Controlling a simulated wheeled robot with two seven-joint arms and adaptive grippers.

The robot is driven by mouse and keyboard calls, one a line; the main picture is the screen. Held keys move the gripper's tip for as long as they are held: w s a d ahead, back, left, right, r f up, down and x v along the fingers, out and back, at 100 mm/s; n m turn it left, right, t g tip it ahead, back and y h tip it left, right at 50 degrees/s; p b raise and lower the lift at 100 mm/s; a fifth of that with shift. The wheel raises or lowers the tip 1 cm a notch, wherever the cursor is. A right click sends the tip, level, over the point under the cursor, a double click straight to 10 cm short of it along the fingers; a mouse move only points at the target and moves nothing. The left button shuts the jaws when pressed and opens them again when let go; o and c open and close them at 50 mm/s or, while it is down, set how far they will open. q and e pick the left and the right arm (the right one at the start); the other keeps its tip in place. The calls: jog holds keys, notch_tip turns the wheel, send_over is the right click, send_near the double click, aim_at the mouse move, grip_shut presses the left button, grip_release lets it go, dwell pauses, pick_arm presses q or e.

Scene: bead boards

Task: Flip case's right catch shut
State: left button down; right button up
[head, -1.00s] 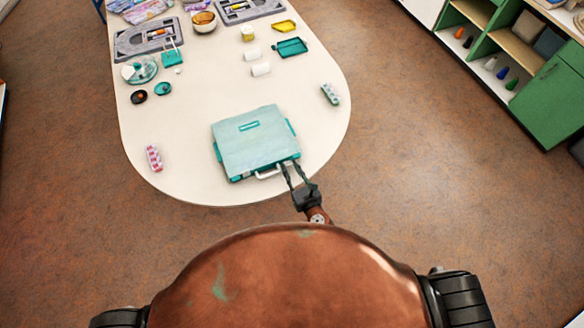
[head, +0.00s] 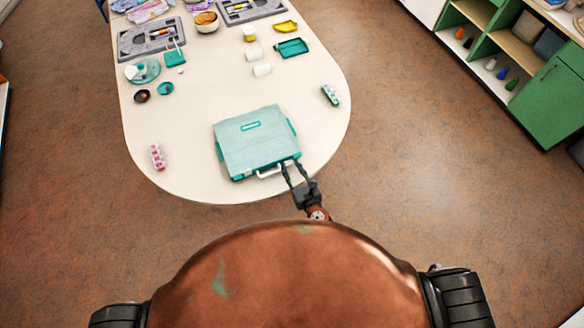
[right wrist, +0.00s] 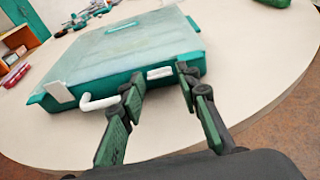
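The teal case (head: 258,147) lies closed on the near end of the table, its front side facing me. In the right wrist view, its white handle (right wrist: 99,103) sticks out from the front side. The white right catch (right wrist: 160,73) is on the front side, right of the handle; I cannot tell if it is latched. The white left catch (right wrist: 60,92) is at the other end of the front. My right gripper (head: 291,164) is open, its fingertips at the case's front edge, one on either side of the right catch (right wrist: 160,78). My left gripper is out of view.
A pink-and-white bead strip (head: 157,157) lies left of the case and a green-and-white one (head: 330,95) to its right. White cups (head: 262,70), a teal tray (head: 291,47) and small bowls (head: 142,96) stand farther back. The table around the case is clear.

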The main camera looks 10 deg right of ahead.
jog(key=v, duration=1.1)
jog(key=shift+s, duration=0.4)
jog(key=shift+d+r, duration=0.1)
jog(key=shift+r, duration=0.05)
